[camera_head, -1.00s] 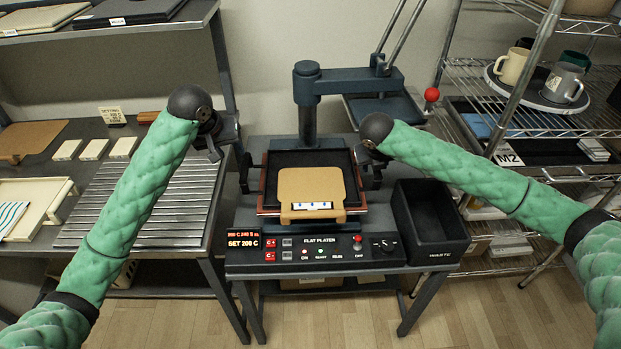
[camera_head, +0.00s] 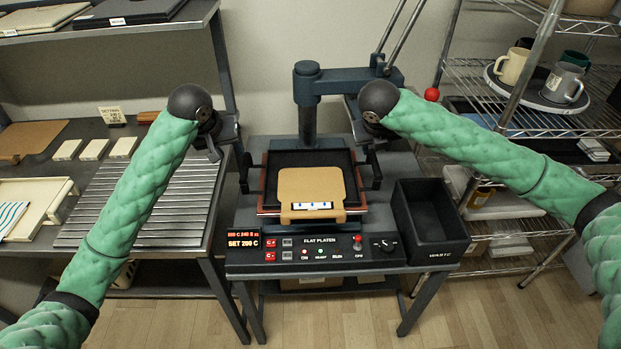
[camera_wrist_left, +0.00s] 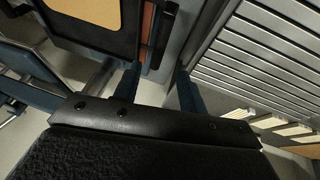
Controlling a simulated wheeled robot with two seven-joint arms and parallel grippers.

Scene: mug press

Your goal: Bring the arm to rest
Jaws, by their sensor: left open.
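My left gripper (camera_head: 228,152) hangs above the gap between the slatted metal rack and the press. In the left wrist view its two fingers (camera_wrist_left: 158,88) stand apart with nothing between them. My right arm reaches in from the right to beside the press. Its gripper (camera_head: 376,175) is mostly hidden behind the wrist, and I cannot see its jaws clearly. The flat platen press (camera_head: 320,255) stands between the arms, with a tan pad (camera_head: 310,186) lying on its dark bed. The left wrist view shows the pad (camera_wrist_left: 95,12) at the top.
The black waste bin (camera_head: 432,215) stands right of the press. The slatted rack (camera_head: 150,205) and a cream tray (camera_head: 40,200) are on the left table. A wire shelf at right holds mugs on a round tray (camera_head: 540,92). The press's red-knobbed handle (camera_head: 432,94) is near my right arm.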

